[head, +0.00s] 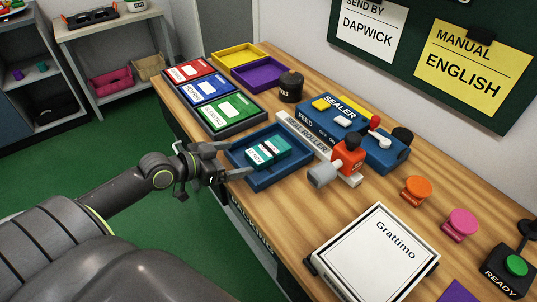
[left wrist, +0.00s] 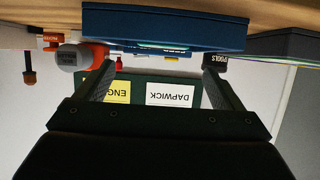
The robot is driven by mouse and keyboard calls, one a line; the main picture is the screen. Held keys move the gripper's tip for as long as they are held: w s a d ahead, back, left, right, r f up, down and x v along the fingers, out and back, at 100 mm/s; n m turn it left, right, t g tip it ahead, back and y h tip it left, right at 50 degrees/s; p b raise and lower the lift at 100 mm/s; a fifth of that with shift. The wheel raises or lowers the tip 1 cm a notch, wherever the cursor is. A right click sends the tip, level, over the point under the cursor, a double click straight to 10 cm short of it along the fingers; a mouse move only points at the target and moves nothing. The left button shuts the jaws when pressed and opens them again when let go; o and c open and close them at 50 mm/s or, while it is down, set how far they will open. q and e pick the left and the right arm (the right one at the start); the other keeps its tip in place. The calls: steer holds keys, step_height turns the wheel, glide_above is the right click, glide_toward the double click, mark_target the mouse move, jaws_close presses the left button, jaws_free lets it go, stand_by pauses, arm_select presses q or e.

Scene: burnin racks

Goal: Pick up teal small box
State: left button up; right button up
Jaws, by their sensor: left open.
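The teal small box (head: 267,151), with white markings, lies inside a shallow blue tray (head: 264,182) on the wooden table. My left gripper (head: 236,160) is open and empty at the tray's left edge, its fingers pointing toward the box but apart from it. In the left wrist view, which is upside down, the open fingers (left wrist: 162,62) show with the blue tray's wall (left wrist: 165,27) beyond them; that wall mostly hides the box there. My right gripper is in neither view.
Red, blue and green labelled bins (head: 230,113) stand behind the tray. A white Grattimo box (head: 375,250) is nearer. Bare wood lies between the tray and that box.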

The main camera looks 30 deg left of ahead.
mark_target(262, 152)
arm_select(q)
steer(key=x, duration=0.9)
steer(key=shift+w+f, duration=0.15)
steer(key=shift+w, duration=0.25)
steer(key=shift+a, duration=0.1)
steer(key=c, duration=1.2)
